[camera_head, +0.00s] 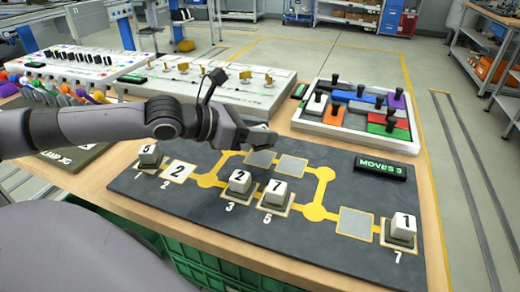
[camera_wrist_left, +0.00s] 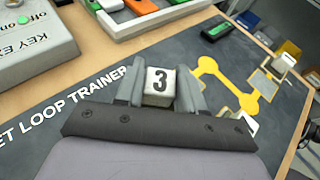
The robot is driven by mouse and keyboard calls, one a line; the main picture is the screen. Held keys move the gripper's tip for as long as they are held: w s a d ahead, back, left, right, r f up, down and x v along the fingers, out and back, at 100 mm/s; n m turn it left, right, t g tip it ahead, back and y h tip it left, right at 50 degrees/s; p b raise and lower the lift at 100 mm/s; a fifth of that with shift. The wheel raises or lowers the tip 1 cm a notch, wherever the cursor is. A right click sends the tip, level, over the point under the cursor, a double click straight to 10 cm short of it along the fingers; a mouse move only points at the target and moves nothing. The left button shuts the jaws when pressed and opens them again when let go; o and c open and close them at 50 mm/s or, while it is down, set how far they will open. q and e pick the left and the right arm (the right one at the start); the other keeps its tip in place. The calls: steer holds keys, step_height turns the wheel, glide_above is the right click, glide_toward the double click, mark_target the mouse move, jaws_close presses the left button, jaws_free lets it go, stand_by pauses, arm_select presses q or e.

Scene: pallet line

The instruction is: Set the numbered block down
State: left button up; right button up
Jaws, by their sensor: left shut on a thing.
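My left gripper (camera_head: 262,137) is over the far middle of the dark track board (camera_head: 140,190), above the grey squares. In the left wrist view the left gripper (camera_wrist_left: 158,90) is shut on a white block marked 3 (camera_wrist_left: 159,84), one finger on each side. My right gripper is out of view.
A flat-looking white square marked 2 (camera_head: 178,171) lies at position 2. Grey squares (camera_head: 291,166) and (camera_head: 355,223) are bare. A display reading MOVES 3 (camera_head: 380,168) stands at right. A sliding-block tray (camera_head: 330,125) and a switch panel (camera_head: 240,90) stand behind.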

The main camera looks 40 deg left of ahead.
arm_select(q)
step_height(320, 180, down, 4)
steer(key=shift+r+b, duration=0.15)
steer(key=shift+b, duration=0.5)
steer(key=o, duration=1.1)
